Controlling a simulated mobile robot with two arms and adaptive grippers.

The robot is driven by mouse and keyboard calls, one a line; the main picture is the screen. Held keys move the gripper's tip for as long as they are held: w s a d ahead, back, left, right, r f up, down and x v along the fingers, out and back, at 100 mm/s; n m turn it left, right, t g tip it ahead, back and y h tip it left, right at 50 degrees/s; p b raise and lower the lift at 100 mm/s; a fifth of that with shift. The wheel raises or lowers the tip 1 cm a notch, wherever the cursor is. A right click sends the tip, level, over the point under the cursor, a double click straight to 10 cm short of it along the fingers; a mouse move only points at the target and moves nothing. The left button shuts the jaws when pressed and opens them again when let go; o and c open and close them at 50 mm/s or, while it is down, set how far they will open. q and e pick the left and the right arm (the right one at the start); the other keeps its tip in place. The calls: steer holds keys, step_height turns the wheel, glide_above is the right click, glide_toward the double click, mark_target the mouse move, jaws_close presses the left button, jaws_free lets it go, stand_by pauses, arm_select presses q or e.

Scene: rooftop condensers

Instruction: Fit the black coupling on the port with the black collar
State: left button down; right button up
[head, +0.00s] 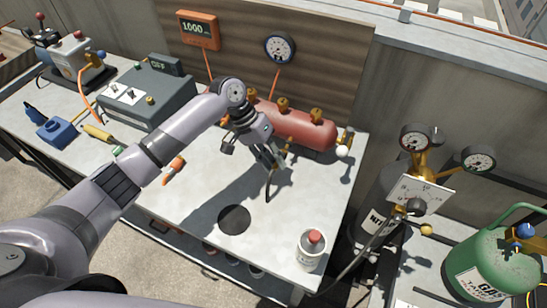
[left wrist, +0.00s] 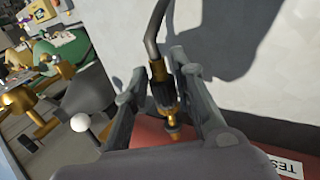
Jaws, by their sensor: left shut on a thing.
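My left gripper (head: 275,158) is in front of the red tank (head: 300,128), above the bench. In the left wrist view its two fingers are shut around the black coupling (left wrist: 163,92), which has brass parts and a dark hose (left wrist: 151,45) leading away. The hose end hangs below the gripper in the head view. Brass ports (head: 316,115) stand along the tank's top; I cannot make out which has the black collar. In the left wrist view a brass piece (left wrist: 172,131) lies in line with the coupling against the red tank; I cannot tell whether they touch. My right gripper is not in view.
A brass valve with a white ball (head: 343,151) is at the tank's right end. A red-capped bottle (head: 311,252) and a black disc (head: 234,219) are on the bench (head: 180,225). An orange-handled tool (head: 174,171) lies left. Gauges (head: 415,138) stand right.

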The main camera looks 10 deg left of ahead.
arm_select(q)
steer(key=shift+w+d, duration=0.1)
steer(key=shift+w, duration=0.35)
stand_by(0.6)
steer(key=shift+w+d, duration=0.15)
steer(key=shift+w, duration=0.75)
stand_by(1.1)
steer(key=c, duration=1.3)
jaws_free()
